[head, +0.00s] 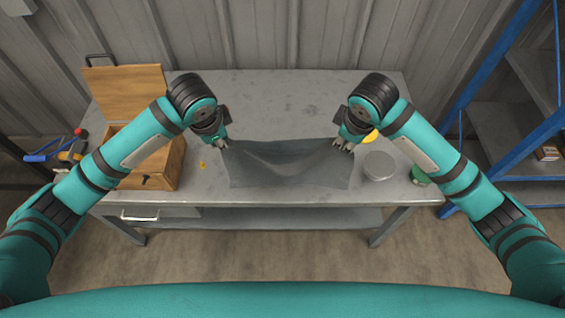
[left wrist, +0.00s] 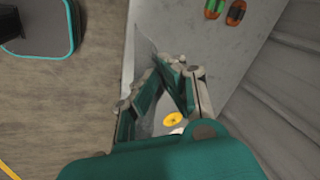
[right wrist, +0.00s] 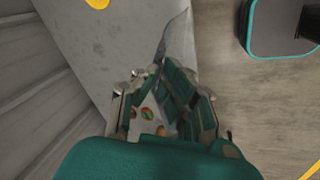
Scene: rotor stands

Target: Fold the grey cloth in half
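The grey cloth (head: 290,174) lies at the front middle of the metal table, spread out, with creases running across its upper middle. My left gripper (head: 222,143) is at its far left corner and my right gripper (head: 343,146) at its far right corner. Both look shut on the cloth's far edge. A grey strip of cloth runs up from the fingers in the left wrist view (left wrist: 143,48) and in the right wrist view (right wrist: 180,38). The fingertips' exact hold is partly hidden by the fingers.
A wooden box (head: 168,166) with a raised lid stands left on the table (head: 270,98). A round grey tin (head: 379,166), a yellow item (head: 371,136) and a green item (head: 420,176) are at the right. The table's back middle is clear. Blue shelving (head: 490,90) stands right.

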